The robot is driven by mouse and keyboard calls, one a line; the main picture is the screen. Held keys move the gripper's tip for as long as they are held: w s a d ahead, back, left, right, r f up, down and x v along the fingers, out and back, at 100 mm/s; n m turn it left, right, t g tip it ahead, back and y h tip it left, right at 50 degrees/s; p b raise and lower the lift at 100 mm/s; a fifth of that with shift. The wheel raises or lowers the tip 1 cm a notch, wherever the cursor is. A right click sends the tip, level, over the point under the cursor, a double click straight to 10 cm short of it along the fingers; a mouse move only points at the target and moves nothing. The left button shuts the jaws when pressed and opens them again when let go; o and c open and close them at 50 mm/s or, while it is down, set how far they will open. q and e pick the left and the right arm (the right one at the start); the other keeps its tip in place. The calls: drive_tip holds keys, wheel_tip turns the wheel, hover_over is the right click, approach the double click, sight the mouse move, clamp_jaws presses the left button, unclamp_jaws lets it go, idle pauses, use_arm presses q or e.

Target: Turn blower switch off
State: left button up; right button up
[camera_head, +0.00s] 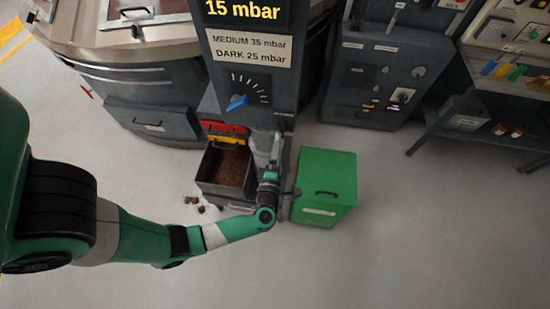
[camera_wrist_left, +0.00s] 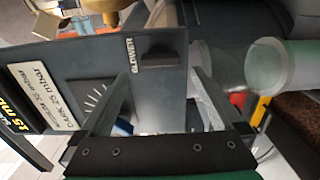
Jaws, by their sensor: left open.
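The blower switch shows in the left wrist view as a dark block (camera_wrist_left: 160,58) beside the label "BLOWER" on the grey panel (camera_wrist_left: 70,70). I cannot tell its position. In the head view, the small label (camera_head: 284,114) sits at the panel's lower right, and the switch itself cannot be made out. My left gripper (camera_head: 275,145) is just below that corner. In the left wrist view, its two fingers (camera_wrist_left: 163,80) are spread and empty, pointing towards the panel on either side of the switch. My right gripper is not in view.
A blue knob (camera_head: 237,103) with a dial and a "15 mbar" display (camera_head: 242,10) are on the same column. A bin of brown beans (camera_head: 226,168) stands left of my gripper, a green box (camera_head: 325,186) right. Open floor lies in front.

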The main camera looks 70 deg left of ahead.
use_arm(q)
drive_tip(key=v, duration=0.6)
idle(0.3)
